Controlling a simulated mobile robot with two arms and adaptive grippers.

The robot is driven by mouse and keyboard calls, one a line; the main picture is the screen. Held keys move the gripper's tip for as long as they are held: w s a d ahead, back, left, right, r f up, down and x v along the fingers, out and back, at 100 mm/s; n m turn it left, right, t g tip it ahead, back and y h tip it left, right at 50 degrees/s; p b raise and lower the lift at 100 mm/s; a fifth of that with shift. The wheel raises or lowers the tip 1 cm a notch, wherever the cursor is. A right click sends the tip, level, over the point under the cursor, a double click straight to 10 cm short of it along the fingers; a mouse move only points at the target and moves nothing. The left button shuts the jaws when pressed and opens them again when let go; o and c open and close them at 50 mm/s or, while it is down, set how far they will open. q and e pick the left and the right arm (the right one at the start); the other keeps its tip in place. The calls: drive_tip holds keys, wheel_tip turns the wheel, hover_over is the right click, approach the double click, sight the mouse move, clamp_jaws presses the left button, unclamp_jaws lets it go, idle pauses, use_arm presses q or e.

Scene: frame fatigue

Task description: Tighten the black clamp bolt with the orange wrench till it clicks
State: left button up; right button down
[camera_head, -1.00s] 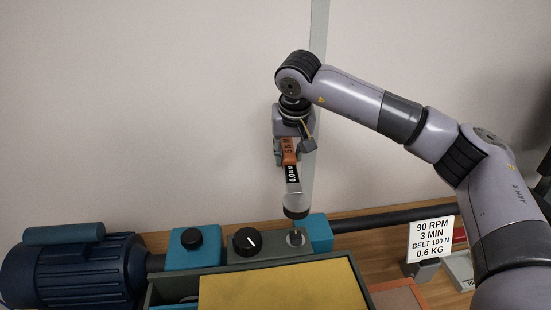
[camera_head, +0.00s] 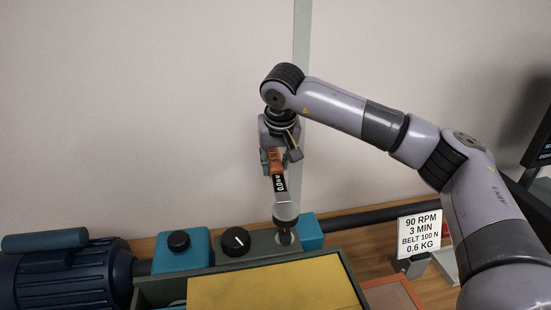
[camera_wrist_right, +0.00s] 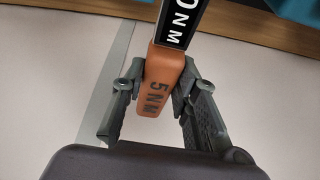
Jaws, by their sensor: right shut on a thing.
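The orange wrench (camera_head: 277,165) hangs upright with its silver head (camera_head: 286,212) down. Its handle carries a black label and reads 5 NM in the right wrist view (camera_wrist_right: 157,92). My right gripper (camera_head: 279,157) is shut on the orange handle, one finger on each side. The wrench head is over a small round bolt-like fitting (camera_head: 285,238) on the grey block, at most a small gap apart; I cannot tell whether they touch. The head partly hides this fitting, so I cannot be sure it is the black clamp bolt. My left gripper is not in view.
A black dial (camera_head: 236,241) and a black knob on a teal block (camera_head: 178,241) stand left of the wrench. A blue motor (camera_head: 65,275) is far left. A yellow panel (camera_head: 275,287) lies in front. A sign (camera_head: 419,234) stands right, near my arm.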

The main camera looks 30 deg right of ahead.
wheel_tip(320, 180, down, 3)
drive_tip(key=shift+f+b, duration=0.1)
drive_tip(key=shift+b, duration=0.7)
drive_tip(key=shift+r, duration=0.35)
drive_tip(key=shift+f, duration=1.5)
idle(0.7)
drive_tip(key=d+m, duration=0.1)
drive_tip(key=s+d+m, duration=0.1)
drive_tip(key=s+d+m+h, duration=0.1)
drive_tip(key=d, duration=0.1)
drive_tip(key=shift+m, duration=0.3)
idle(0.4)
